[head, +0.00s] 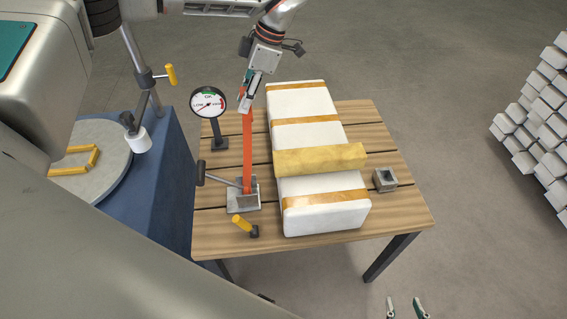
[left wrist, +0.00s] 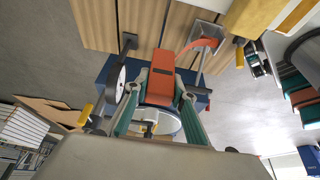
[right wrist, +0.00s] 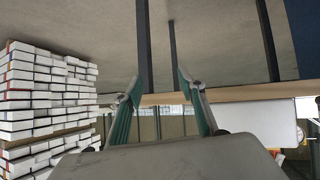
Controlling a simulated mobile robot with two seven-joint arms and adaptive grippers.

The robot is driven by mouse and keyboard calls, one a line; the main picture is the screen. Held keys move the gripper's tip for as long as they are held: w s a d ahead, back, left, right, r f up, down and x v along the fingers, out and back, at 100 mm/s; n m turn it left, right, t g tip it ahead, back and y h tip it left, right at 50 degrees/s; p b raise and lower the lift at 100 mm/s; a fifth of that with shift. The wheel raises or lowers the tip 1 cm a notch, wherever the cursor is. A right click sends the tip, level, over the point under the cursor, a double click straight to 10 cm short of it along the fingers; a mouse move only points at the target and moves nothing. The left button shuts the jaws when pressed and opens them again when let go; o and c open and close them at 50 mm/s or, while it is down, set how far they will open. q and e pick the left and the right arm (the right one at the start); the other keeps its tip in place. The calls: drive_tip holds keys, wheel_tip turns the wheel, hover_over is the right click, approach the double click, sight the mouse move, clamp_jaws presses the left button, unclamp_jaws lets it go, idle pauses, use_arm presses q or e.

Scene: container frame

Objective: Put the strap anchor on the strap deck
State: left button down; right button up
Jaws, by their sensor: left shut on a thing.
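My left gripper (head: 247,98) is shut on the orange end of a strap, which I take for the strap anchor; in the left wrist view this orange block (left wrist: 161,86) sits between the fingers. From it the orange strap (head: 248,150) runs down to a grey metal base (head: 243,196) with a lever. The anchor is above the slatted wooden table, which I take for the strap deck (head: 405,212), left of the white package. A small grey square socket (head: 385,179) sits on the deck's right side. My right gripper (head: 406,308) is open and empty in front of the table; its fingers show apart in its wrist view (right wrist: 158,97).
A white package (head: 325,215) with tan bands lies on the deck, with a yellow block (head: 320,160) across it. A round gauge (head: 208,102) stands at the left. A yellow-handled piece (head: 243,225) is near the front edge. White boxes (head: 540,120) are stacked far right.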

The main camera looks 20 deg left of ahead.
use_arm(q)
wheel_tip(320, 180, down, 3)
drive_tip(key=a, duration=0.1)
drive_tip(key=b, duration=0.3)
hover_over(250, 165)
wheel_tip(250, 165, down, 14)
wheel_tip(250, 165, down, 3)
drive_tip(key=shift+a+f, duration=0.1)
drive_tip(key=shift+f, duration=0.15)
drive_tip(key=c, duration=1.7)
unclamp_jaws()
